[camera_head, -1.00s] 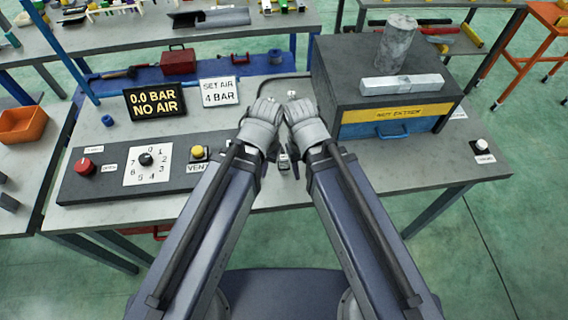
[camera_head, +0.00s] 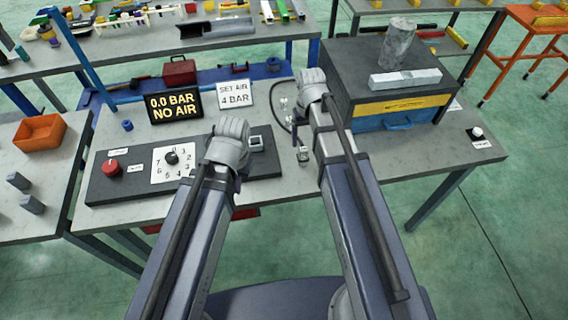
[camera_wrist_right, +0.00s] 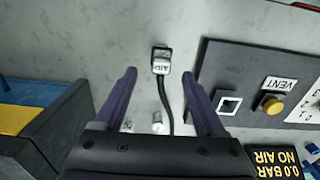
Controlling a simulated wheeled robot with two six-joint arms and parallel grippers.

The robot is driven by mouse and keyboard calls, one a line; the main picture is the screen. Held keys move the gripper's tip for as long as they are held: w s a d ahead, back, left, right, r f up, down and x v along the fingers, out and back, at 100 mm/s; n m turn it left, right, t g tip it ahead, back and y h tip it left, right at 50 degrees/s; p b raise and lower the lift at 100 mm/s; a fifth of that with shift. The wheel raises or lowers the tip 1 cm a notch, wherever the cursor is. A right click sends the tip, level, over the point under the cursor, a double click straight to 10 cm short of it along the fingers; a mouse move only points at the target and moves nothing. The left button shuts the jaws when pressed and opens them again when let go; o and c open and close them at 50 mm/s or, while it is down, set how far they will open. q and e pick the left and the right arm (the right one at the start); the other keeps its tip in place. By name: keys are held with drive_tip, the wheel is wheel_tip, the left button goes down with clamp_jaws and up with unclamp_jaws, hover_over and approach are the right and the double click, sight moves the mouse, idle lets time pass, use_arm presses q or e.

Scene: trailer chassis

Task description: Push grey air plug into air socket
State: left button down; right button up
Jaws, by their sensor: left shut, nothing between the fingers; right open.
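The grey air plug (camera_wrist_right: 161,66), marked AIR, sits on the table in the right wrist view, with its black cable running back to metal fittings. It also shows small in the head view (camera_head: 303,155). A square socket with a pale frame and dark opening (camera_wrist_right: 228,103) is on the control panel; the head view shows it too (camera_head: 256,143). My right gripper (camera_wrist_right: 159,73) is open, with the plug in view between its finger lines; I cannot tell the height gap. My left gripper (camera_head: 232,128) is shut and empty over the panel, covering the vent button area in the head view.
The control panel (camera_head: 125,183) carries a red knob (camera_head: 112,167) and a dial. A black display (camera_head: 174,106) reads 0.0 BAR, NO AIR; a sign beside it says SET AIR 4 BAR. A dark box (camera_head: 345,83) with grey blocks on top stands close right of my right gripper.

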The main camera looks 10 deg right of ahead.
sight(304, 149)
drive_tip(key=shift+w, duration=0.2)
drive_tip(key=shift+d+f+b, duration=0.15)
drive_tip(key=shift+f+b, duration=1.1)
drive_tip(key=f+b, duration=0.5)
drive_tip(key=shift+a+f, duration=0.25)
drive_tip(key=shift+a, duration=0.05)
use_arm(q)
drive_tip(key=f, duration=0.7)
drive_tip(key=shift+s+a+f, duration=0.1)
drive_tip(key=shift+a+f, duration=0.1)
drive_tip(key=shift+f, duration=0.2)
use_arm(e)
drive_tip(key=shift+s+r, duration=0.1)
clamp_jaws()
